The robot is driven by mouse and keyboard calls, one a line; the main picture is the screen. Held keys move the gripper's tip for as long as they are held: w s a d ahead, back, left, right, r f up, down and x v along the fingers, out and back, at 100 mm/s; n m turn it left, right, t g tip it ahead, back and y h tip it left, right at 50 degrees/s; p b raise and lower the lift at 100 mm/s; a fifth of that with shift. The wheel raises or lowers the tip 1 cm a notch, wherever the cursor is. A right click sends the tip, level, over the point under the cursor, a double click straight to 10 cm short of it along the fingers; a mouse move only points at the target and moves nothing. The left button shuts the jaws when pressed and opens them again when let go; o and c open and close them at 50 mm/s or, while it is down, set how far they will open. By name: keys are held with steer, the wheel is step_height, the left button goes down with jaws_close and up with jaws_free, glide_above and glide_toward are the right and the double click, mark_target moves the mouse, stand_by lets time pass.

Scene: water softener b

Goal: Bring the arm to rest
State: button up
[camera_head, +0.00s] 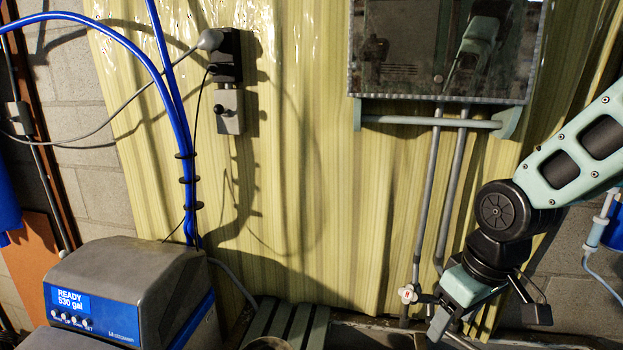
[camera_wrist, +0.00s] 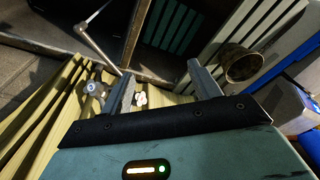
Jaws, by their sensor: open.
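My arm comes in from the right edge of the head view and bends down at a black joint. My gripper (camera_head: 447,334) hangs low at the right of centre, its fingers pointing down and to the left. It is close to a small valve with a red and white face (camera_head: 407,294) on a grey pipe; whether they touch is unclear. In the wrist view my gripper (camera_wrist: 163,84) has its two grey fingers spread apart with nothing held between them. A round pipe fitting (camera_wrist: 97,88) shows beside the left finger, and a small white knob (camera_wrist: 140,99) between the fingers.
The grey and blue softener unit (camera_head: 130,290) with a lit display stands at lower left, below blue hoses (camera_head: 183,130). A mirror (camera_head: 445,50) with a shelf bar hangs above. A slatted bench (camera_head: 285,322) and a round metal container (camera_wrist: 240,65) lie low ahead.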

steer(key=s+a+f+n+b, duration=0.1)
steer(key=s+a+b, duration=0.1)
steer(key=s+a, duration=0.2)
steer(key=s+a+n+g+b, duration=0.1)
steer(key=s+a, duration=0.3)
steer(key=s, duration=0.7)
steer(key=shift+s+f+g+h+b, duration=0.25)
steer(key=shift+f+g+h+b, duration=0.05)
steer(key=shift+f+h+b, duration=0.15)
steer(key=shift+s+a+r, duration=0.1)
steer(key=shift+s+a, duration=0.05)
steer(key=shift+s, duration=0.25)
steer(key=c, duration=0.7)
